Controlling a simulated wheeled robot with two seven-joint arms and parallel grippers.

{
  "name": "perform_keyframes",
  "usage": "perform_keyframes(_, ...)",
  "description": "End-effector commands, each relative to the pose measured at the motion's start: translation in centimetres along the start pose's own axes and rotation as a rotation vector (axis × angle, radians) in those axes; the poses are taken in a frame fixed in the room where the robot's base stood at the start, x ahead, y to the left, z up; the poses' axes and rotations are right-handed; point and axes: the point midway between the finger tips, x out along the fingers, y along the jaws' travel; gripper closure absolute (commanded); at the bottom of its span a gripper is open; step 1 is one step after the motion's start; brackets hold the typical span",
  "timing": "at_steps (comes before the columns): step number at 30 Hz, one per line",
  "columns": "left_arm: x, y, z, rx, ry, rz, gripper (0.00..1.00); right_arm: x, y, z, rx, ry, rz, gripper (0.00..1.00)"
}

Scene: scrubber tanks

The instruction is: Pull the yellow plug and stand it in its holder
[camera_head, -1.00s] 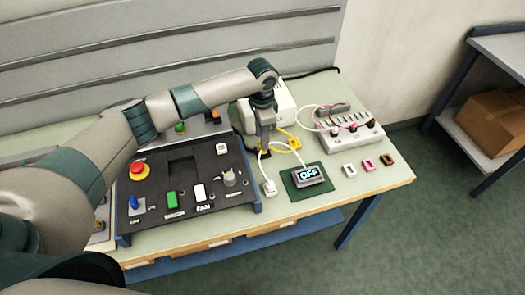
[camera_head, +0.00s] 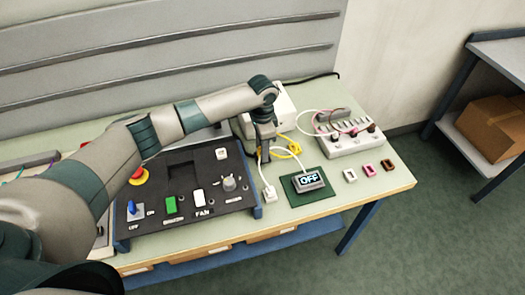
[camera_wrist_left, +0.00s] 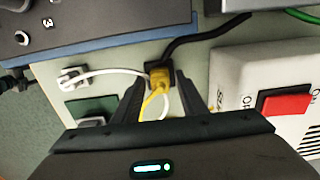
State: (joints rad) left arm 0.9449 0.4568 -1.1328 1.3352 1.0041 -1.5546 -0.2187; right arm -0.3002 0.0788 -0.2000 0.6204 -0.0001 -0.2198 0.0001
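The yellow plug (camera_wrist_left: 160,78) sits in a small black socket in the left wrist view, with its yellow cable running back between my fingers. My left gripper (camera_wrist_left: 160,90) is open, with one finger on each side of the plug and a gap visible around it. In the head view my left gripper (camera_head: 264,157) points down between the control panel and the white box, and it hides the plug there. The yellow cable (camera_head: 292,149) shows to its right. I cannot make out the plug's holder for certain. My right gripper is not in view.
A dark control panel (camera_head: 185,205) lies left of the gripper. A white box with a red switch (camera_wrist_left: 285,103) stands close by. Small white, pink and brown blocks (camera_head: 369,171) lie at right.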

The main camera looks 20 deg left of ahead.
Motion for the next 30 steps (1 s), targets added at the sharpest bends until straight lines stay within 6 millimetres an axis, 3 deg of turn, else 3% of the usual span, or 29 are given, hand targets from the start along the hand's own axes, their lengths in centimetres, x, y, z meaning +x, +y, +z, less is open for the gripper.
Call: perform_keyframes(30,0.0,0.0,0.01,0.0,0.0,0.0,0.62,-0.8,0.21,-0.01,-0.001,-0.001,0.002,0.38)
